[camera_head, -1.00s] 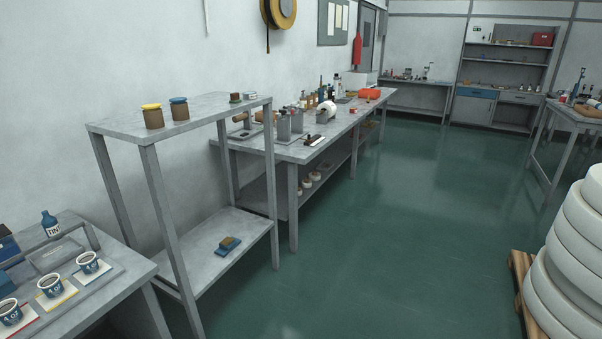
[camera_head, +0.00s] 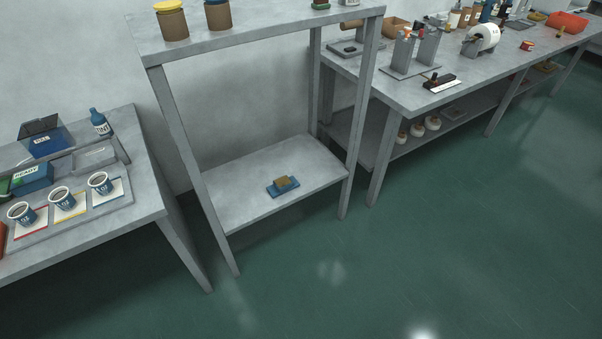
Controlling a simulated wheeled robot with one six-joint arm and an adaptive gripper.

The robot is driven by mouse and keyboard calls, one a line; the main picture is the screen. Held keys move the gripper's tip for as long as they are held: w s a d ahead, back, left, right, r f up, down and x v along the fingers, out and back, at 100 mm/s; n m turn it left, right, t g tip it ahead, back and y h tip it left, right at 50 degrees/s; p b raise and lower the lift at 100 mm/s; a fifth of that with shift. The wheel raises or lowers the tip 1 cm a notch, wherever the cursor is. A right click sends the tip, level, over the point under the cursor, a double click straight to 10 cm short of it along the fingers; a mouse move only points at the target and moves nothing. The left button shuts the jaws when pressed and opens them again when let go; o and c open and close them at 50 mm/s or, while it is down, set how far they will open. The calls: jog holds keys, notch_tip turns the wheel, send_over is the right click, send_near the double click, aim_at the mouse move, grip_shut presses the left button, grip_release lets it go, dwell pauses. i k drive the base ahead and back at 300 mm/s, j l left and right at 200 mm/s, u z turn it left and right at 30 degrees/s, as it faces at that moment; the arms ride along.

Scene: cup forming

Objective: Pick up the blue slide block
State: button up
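A small block with a blue base and a brown piece on top, which looks like the blue slide block (camera_head: 284,191), lies on the lower shelf (camera_head: 238,203) of the grey metal rack. It sits a little right of the shelf's middle, with bare shelf around it. My gripper is not in view.
The rack's top shelf (camera_head: 262,33) holds a yellow-lidded jar (camera_head: 172,24) and a blue-lidded jar (camera_head: 218,15). A table with cups (camera_head: 66,199) stands at left. A long workbench (camera_head: 404,92) stands at right. The green floor (camera_head: 400,270) in front is clear.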

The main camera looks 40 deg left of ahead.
aim_at(281, 186)
jog(key=i+u, duration=0.4)
jog(key=i+l+u, duration=0.15)
jog(key=i+u, duration=0.25)
jog(key=i+l+u, duration=0.25)
jog(key=u, duration=0.15)
jog(key=i+l+u, duration=0.15)
jog(key=u, duration=0.3)
jog(key=i+l+u, duration=0.25)
jog(key=u, duration=0.25)
jog(key=i+l+u, duration=0.25)
jog(key=u, duration=0.2)
jog(key=i+l+u, duration=0.1)
jog(key=l+u, duration=0.4)
jog(key=i+l+u, duration=0.1)
jog(key=l+u, duration=0.15)
jog(key=l, duration=0.25)
jog(key=i+l+u, duration=0.1)
jog(key=l+u, duration=0.15)
jog(key=l, duration=0.25)
